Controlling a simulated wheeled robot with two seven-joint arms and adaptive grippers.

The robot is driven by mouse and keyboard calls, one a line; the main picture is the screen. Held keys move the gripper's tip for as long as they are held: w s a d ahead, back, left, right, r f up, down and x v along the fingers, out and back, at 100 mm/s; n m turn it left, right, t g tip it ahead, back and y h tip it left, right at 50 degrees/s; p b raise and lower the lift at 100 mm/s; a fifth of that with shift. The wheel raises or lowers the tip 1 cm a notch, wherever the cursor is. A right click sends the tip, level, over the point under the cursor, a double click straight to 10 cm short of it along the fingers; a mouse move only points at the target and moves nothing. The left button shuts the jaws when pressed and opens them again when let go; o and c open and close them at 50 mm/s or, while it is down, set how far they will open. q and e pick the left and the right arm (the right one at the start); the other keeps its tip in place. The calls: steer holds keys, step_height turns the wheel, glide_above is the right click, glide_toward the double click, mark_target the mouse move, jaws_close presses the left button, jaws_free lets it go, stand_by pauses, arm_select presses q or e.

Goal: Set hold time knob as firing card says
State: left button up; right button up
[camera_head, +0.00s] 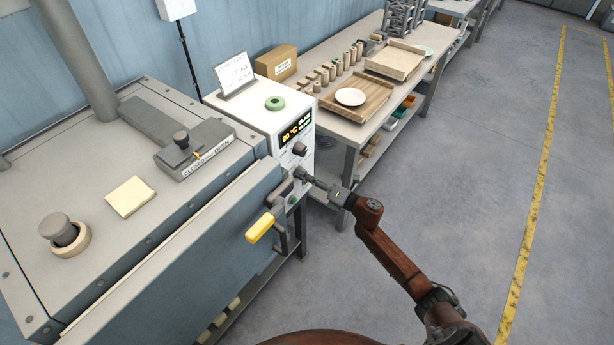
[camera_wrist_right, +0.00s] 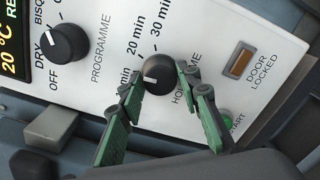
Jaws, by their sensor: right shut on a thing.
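The hold time knob (camera_wrist_right: 158,72) is a dark round knob on the white control panel. Its white mark points left, toward a label ending in "min" whose number is hidden by a finger; 20 min and 30 min are printed above. My right gripper (camera_wrist_right: 161,79) has its green-padded fingers on either side of the knob, shut on it. In the head view, my right gripper (camera_head: 301,176) reaches the front of the white controller (camera_head: 268,122). The firing card (camera_head: 235,74) stands on the controller; its writing is too small to read surely. My left gripper is out of view.
The programme knob (camera_wrist_right: 66,43) sits left of the hold time knob, its mark toward DRY. A green start button (camera_wrist_right: 227,117) and door locked lamp (camera_wrist_right: 240,61) are to the right. The yellow-handled lever (camera_head: 262,228) sticks out close to my right gripper.

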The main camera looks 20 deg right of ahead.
arm_select(q)
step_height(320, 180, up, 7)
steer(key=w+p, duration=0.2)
steer(key=p, duration=0.4)
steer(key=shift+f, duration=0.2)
arm_select(e)
steer(key=shift+m, duration=6.5)
steer(key=o, duration=1.2)
steer(key=shift+c, duration=0.2)
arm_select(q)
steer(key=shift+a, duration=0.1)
arm_select(e)
steer(key=v, duration=1.2)
